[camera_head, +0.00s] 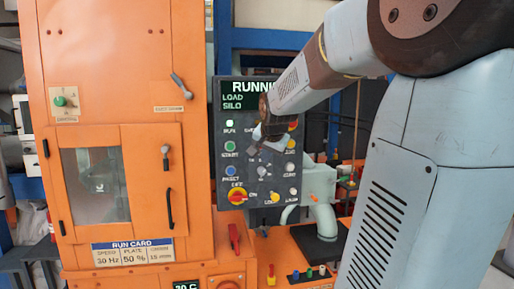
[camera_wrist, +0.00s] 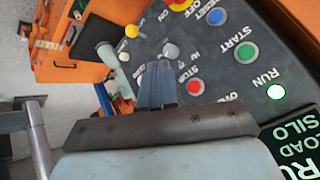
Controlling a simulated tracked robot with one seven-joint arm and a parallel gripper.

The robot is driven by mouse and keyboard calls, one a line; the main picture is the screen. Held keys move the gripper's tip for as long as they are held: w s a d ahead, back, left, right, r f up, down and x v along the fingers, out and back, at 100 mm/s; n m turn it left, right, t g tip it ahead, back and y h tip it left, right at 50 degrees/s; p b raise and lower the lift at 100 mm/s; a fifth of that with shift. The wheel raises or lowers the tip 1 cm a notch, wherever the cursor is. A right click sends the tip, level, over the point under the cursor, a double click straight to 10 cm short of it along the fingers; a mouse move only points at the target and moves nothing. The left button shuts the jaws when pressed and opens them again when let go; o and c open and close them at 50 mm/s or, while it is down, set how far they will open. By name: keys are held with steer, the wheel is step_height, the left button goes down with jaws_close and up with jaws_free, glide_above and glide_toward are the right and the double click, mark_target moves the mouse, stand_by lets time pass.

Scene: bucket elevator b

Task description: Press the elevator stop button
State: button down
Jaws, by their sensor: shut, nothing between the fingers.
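The control panel (camera_head: 221,178) stands upright in the middle of the head view, with a display (camera_head: 243,95) reading "RUNNI…" and "LOAD SILO". In the wrist view the red stop button (camera_wrist: 195,87), labelled STOP, sits on the dark panel, seen turned. My gripper (camera_wrist: 158,70) is shut and empty, with its fingertips just left of the stop button in that view; I cannot tell whether they touch the panel. In the head view my gripper (camera_head: 265,135) is in front of the panel and covers part of it, and the stop button is hidden there.
An orange cabinet (camera_head: 120,60) stands left. Small levers (camera_head: 308,272) line the orange deck below.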

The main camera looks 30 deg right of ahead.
steer(key=shift+m+h, duration=0.3)
steer(key=shift+m, duration=0.4)
steer(key=w+d, duration=0.3)
steer(key=shift+w+r, duration=0.15)
steer(key=shift+w, duration=0.1)
steer(key=w+d, duration=0.2)
steer(key=w, duration=0.6)
steer(key=shift+w+d, duration=0.25)
steer(key=shift+w+d, duration=0.2)
steer(key=shift+w, duration=0.5)
stand_by(2.2)
steer(key=shift+s, duration=0.2)
steer(key=shift+s+a, duration=0.2)
steer(key=shift+s, duration=0.4)
steer(key=shift+s, duration=0.1)
steer(key=shift+s+a, duration=0.25)
steer(key=shift+s, duration=0.5)
steer(key=shift+s+a, duration=0.2)
steer(key=shift+s, duration=0.6)
steer(key=shift+s+a, duration=0.25)
steer(key=shift+s, duration=0.5)
